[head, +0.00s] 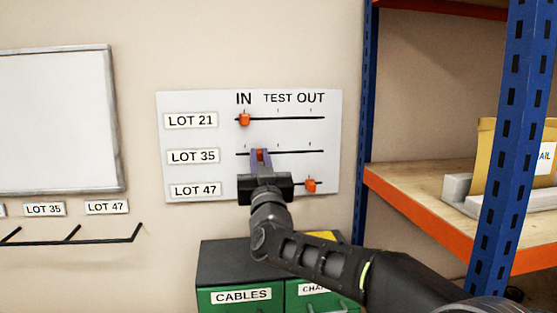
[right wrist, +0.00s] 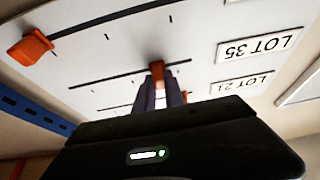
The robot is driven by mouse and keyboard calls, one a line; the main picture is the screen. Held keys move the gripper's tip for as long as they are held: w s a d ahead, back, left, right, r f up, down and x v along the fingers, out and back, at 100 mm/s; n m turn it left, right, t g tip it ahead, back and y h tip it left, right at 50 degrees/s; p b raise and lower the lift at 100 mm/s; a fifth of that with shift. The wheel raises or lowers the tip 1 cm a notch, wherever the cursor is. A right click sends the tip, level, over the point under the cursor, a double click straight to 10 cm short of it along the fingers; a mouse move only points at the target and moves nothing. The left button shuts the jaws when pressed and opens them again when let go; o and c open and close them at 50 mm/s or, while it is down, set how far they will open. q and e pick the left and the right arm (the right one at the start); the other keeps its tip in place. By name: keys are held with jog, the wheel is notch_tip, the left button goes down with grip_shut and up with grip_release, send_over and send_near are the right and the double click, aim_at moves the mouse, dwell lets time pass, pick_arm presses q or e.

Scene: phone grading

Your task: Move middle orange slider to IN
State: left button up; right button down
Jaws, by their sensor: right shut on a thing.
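The middle orange slider (head: 260,153) sits on the LOT 35 track of the white board (head: 335,140), between the IN mark and the TEST mark. My right gripper (head: 260,157) is shut on it, with the fingers partly hiding it. In the right wrist view the slider (right wrist: 157,63) shows at the tips of the closed fingers (right wrist: 158,80). The board appears turned over there, with the LOT 35 label (right wrist: 258,47) to the right. My left gripper is not in view.
The LOT 21 slider (head: 244,120) is at IN. The LOT 47 slider (head: 310,186) is at OUT, just right of my right gripper's body. A green drawer cabinet (head: 240,297) stands below, and a blue-and-orange shelf rack (head: 420,205) stands at the right.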

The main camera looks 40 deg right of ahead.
jog(key=a, duration=0.1)
jog(key=w+a, duration=0.1)
jog(key=a, duration=0.1)
jog(key=shift+w, duration=0.3)
jog(key=c, duration=1.4)
grip_release()
jog(key=shift+a, duration=0.1)
jog(key=shift+s+a+f, duration=0.2)
jog(key=shift+s+f, duration=0.05)
jog(key=shift+s, duration=0.1)
jog(key=b+v, duration=0.3)
jog(key=v, duration=0.3)
jog(key=shift+s+a, duration=0.15)
jog(key=shift+s, duration=0.25)
